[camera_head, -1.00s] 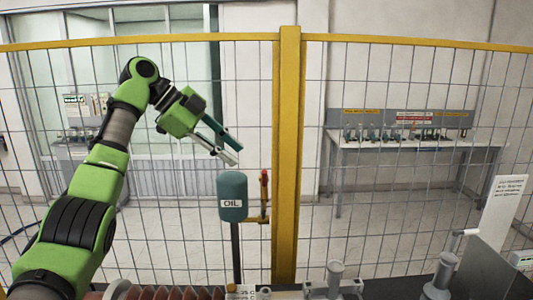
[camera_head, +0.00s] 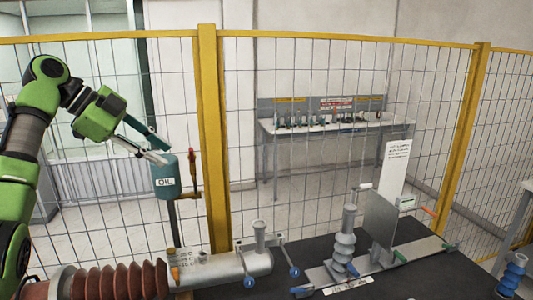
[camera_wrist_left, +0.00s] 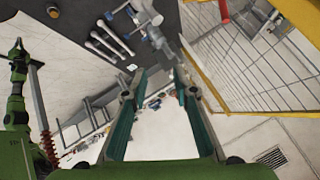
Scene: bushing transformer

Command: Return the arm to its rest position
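My left arm comes in at the left edge of the head view, raised and bent. Its gripper (camera_head: 166,155) is spread open with nothing between the fingers. In the head picture the fingertips appear just above the teal oil container (camera_head: 166,178), labelled OIL. I cannot tell how far apart they are in depth. In the left wrist view the two teal-padded fingers of the left gripper (camera_wrist_left: 157,80) stand apart with floor and equipment beyond. My right gripper does not show in the head view.
A yellow-framed mesh fence (camera_head: 209,140) stands behind the work area. In front are a brown ribbed bushing (camera_head: 115,283), a grey cylinder (camera_head: 215,268), and a grey ribbed insulator (camera_head: 344,245) on the dark table (camera_head: 420,265). A bench (camera_head: 330,128) stands beyond the fence.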

